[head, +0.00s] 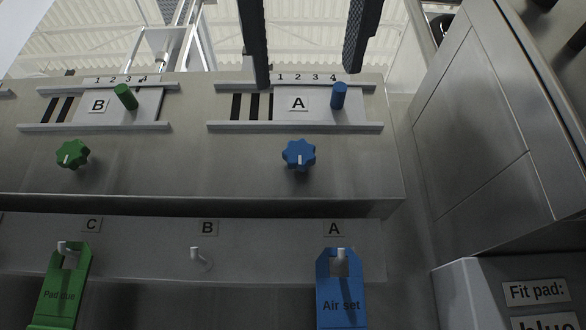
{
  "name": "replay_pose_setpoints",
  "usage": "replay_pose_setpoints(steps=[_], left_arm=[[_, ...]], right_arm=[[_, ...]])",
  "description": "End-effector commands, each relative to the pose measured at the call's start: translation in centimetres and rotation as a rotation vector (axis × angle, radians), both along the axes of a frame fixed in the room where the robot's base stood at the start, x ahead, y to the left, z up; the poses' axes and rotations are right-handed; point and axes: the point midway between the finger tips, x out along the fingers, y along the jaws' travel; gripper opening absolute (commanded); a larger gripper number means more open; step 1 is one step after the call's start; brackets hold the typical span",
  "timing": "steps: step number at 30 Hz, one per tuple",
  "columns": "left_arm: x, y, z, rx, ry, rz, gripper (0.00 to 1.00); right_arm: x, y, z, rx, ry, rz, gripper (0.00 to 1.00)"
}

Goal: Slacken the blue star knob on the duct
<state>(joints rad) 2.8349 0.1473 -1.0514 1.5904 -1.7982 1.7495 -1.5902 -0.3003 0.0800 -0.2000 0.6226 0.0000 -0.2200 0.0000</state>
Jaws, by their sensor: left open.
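The blue star knob (299,155) sits on the grey duct (220,172), below slide gate A. A white mark on the knob points down. My left gripper (307,77) comes in from the top edge, its two dark fingers wide apart and empty. The fingertips appear above the knob in the picture, in front of the number scale of slide A, and apart from the knob. The blue slide peg (339,95) stands near the 4 on that scale. My right gripper is not in view.
A green star knob (73,154) and green peg (125,97) belong to slide B at left. Below, a green tag (59,295) hangs at hook C and a blue "Air set" tag (341,298) at hook A; hook B (199,256) is empty. A metal cabinet (490,120) stands right.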

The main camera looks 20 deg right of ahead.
Motion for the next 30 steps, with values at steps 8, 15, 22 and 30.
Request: replay_pose_setpoints(steps=[8,15,22,30], left_arm=[[-0.6,0.3,0.4,0.008,-0.024,0.015,0.55],[-0.4,0.2,0.4,0.006,-0.022,0.014,0.55],[1.0,-0.2,0.5,0.007,-0.021,0.014,0.55],[5.0,-1.3,0.6,0.008,-0.019,0.014,0.55]], right_arm=[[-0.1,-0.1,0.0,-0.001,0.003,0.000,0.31],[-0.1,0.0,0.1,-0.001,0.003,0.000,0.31],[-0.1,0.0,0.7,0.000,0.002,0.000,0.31],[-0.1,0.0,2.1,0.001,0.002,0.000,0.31]])
